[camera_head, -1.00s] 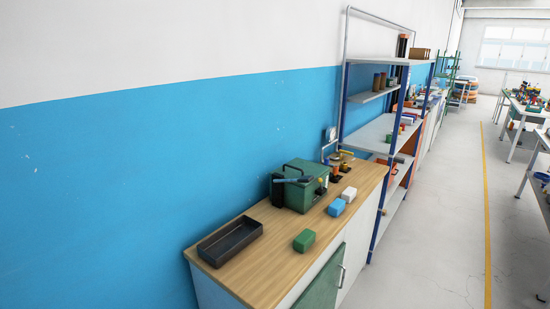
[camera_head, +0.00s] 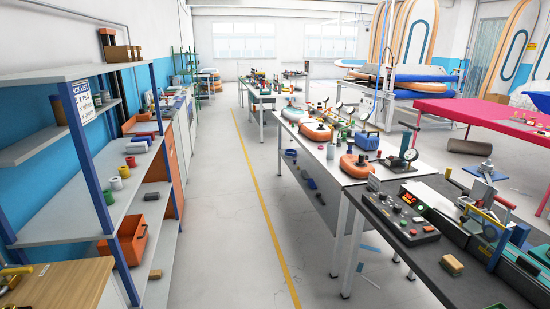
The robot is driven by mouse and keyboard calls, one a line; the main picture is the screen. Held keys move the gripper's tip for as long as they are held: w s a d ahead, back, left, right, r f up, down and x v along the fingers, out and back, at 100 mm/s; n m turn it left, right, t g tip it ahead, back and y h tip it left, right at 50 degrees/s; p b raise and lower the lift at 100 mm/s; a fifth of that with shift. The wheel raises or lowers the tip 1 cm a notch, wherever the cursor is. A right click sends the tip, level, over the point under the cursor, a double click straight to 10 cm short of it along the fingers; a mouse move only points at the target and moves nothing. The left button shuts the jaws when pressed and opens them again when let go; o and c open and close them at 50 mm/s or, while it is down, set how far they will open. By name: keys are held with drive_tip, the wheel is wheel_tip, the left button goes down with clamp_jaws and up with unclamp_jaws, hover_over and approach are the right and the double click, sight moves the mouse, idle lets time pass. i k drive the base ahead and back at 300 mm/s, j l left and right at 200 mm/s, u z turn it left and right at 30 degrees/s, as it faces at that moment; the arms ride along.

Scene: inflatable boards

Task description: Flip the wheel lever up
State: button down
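I cannot pick out a wheel lever for certain. At the right, a machine on the dark workbench (camera_head: 400,225) has a yellow bar (camera_head: 490,190), a metal clamp-like mechanism (camera_head: 482,190) and a blue handle-like part (camera_head: 505,215). Whether any of these is the wheel lever is too small to tell. A control box (camera_head: 400,213) with a red display stands left of that machine. My gripper is not in view.
Blue-posted shelves (camera_head: 60,225) and a wooden-topped cabinet (camera_head: 60,285) stand at the left. A long white table (camera_head: 340,170) with orange round items is on the right, a pink table (camera_head: 480,110) behind it. The grey aisle floor (camera_head: 230,200) is clear along a yellow line.

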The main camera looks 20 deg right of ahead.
sight(509, 205)
drive_tip(key=i+l+z, duration=0.15)
drive_tip(key=i, duration=0.45)
drive_tip(key=i+l+z, duration=0.2)
drive_tip(key=i, duration=0.4)
